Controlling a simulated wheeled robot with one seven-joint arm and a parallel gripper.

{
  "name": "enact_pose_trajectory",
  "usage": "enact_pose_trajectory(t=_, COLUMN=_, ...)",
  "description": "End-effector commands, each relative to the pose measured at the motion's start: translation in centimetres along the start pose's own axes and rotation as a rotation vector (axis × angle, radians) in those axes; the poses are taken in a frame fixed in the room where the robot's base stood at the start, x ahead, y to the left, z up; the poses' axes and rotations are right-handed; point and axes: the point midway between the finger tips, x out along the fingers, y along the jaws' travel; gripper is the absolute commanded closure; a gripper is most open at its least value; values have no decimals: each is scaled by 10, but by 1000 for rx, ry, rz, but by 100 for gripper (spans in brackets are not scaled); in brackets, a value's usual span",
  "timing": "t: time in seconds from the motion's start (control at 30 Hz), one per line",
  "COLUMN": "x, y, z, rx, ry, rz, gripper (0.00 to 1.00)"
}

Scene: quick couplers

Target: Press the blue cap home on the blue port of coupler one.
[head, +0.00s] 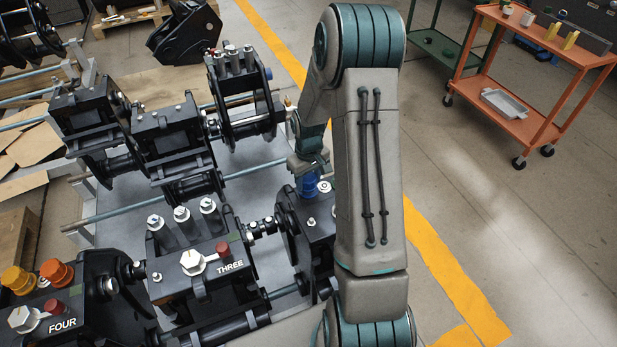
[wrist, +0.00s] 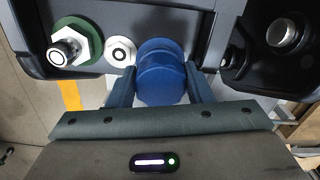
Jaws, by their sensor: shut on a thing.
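The blue cap (wrist: 161,78) sits between the two fingers of my gripper (wrist: 160,88) in the wrist view, and they are shut on it from both sides. In the head view the blue cap (head: 309,187) shows under my gripper (head: 309,168), at the top of a dark coupler (head: 318,222) partly covered by my arm. That coupler's label is hidden, so I cannot read its number.
In the wrist view a green-ringed fitting (wrist: 76,42) and a white ring fitting (wrist: 121,53) lie left of the cap. Coupler three (head: 212,265) and coupler four (head: 62,310) stand to the left. An orange cart (head: 530,75) is far right, with open floor before it.

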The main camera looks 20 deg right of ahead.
Motion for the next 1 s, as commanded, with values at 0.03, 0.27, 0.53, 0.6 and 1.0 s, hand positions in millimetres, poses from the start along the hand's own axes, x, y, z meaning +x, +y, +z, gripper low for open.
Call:
enact_pose_trajectory(t=0.03, x=0, y=0, z=0, rx=0, ry=0, rz=0, gripper=70)
enact_pose_trajectory(t=0.27, x=2, y=0, z=0, rx=0, ry=0, rz=0, gripper=70)
enact_pose_trajectory(t=0.53, x=6, y=0, z=0, rx=0, ry=-1, rz=0, gripper=35)
enact_pose_trajectory(t=0.6, x=6, y=0, z=0, rx=0, ry=-1, rz=0, gripper=29)
enact_pose_trajectory(t=1.0, x=-7, y=1, z=-1, rx=0, ry=3, rz=2, gripper=29)
